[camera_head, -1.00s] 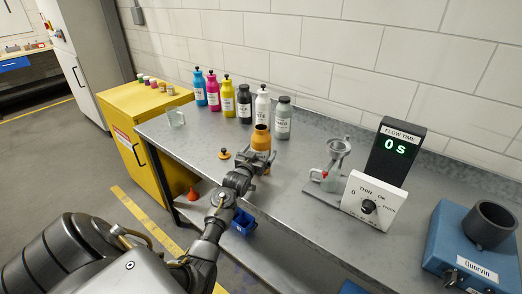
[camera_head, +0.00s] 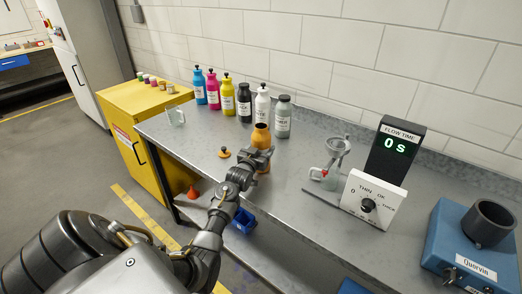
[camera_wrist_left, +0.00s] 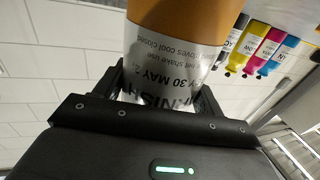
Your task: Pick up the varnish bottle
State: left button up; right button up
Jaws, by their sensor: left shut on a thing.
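The varnish bottle (camera_head: 261,138) is orange with an open dark mouth and stands upright on the grey bench in the head view. In the left wrist view its orange body and white label (camera_wrist_left: 172,65) fill the space between the jaws. My left gripper (camera_head: 256,158) is shut on the bottle low on its body, from the front side. The gripper also shows in the left wrist view (camera_wrist_left: 160,100). An orange cap with a dark knob (camera_head: 224,153) lies on the bench to the left of the bottle. My right gripper is not in view.
Blue, magenta, yellow, black, white and grey bottles (camera_head: 228,96) stand in a row behind.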

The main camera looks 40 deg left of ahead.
aim_at(259, 132)
pick_arm(q)
jog(key=shift+r, duration=0.15)
jog(key=shift+c, duration=0.2)
jog(key=shift+r+b, duration=0.45)
jog(key=shift+r, duration=0.1)
jog(key=s+r, duration=0.1)
jog(key=r, duration=0.1)
jog(key=s+d+r+b, duration=0.1)
jog(key=s+r, duration=0.1)
jog(key=r, duration=0.1)
jog(key=s+r+b, duration=0.1)
jog(key=r, duration=0.1)
jog(key=shift+s+d+r, duration=0.3)
jog(key=shift+d+r, duration=0.05)
jog(key=s+d+r+b, duration=0.1)
jog(key=s+d+r, duration=0.25)
jog(key=s, duration=0.55)
jog(key=s+d+f+m+h, duration=0.1)
jog(key=s+d+f, duration=0.1)
jog(key=d, duration=0.6)
jog(key=s+d+f+m+h, duration=0.1)
jog(key=s+d+h, duration=0.1)
jog(key=d, duration=0.6)
jog(key=s+d+f+m+h, duration=0.1)
jog(key=s+d+f+h, duration=0.1)
jog(key=d, duration=0.7)
jog(key=shift+s+f+t, duration=0.3)
jog(key=shift+s, duration=0.25)
